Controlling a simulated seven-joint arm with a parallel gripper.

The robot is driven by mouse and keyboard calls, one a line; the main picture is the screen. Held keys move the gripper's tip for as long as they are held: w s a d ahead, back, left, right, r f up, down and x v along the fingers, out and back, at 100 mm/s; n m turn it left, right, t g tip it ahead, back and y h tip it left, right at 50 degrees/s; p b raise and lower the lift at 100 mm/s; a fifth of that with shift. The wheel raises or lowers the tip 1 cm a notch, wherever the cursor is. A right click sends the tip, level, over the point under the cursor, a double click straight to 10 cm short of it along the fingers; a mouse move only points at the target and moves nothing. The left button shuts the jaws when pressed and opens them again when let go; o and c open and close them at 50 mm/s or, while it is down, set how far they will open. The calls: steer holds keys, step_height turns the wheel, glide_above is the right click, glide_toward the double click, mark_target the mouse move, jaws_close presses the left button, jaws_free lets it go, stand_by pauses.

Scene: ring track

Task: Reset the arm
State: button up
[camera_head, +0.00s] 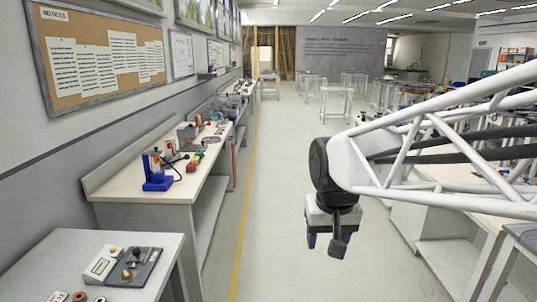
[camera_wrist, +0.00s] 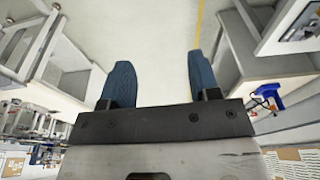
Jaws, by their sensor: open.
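My gripper (camera_head: 325,240) hangs at the end of my white lattice arm, right of the middle in the head view, over the open aisle floor. In the wrist view my gripper (camera_wrist: 159,82) shows two blue fingertips set well apart, with only bare floor between them. It is open and empty and touches nothing that I can see.
A near table (camera_head: 40,255) at lower left bears a grey device (camera_head: 125,266). A long bench (camera_head: 115,190) along the left wall holds a blue stand (camera_head: 157,172) and other tools. Benches (camera_head: 470,205) stand at right, partly behind my arm. The aisle (camera_head: 280,200) is clear.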

steer(key=s+d+f, duration=0.2)
steer(key=s+d, duration=0.1)
steer(key=s, duration=0.4)
steer(key=s+d+f, duration=0.3)
steer(key=s, duration=0.5)
steer(key=shift+d+m, duration=0.3)
steer(key=shift+d, duration=0.05)
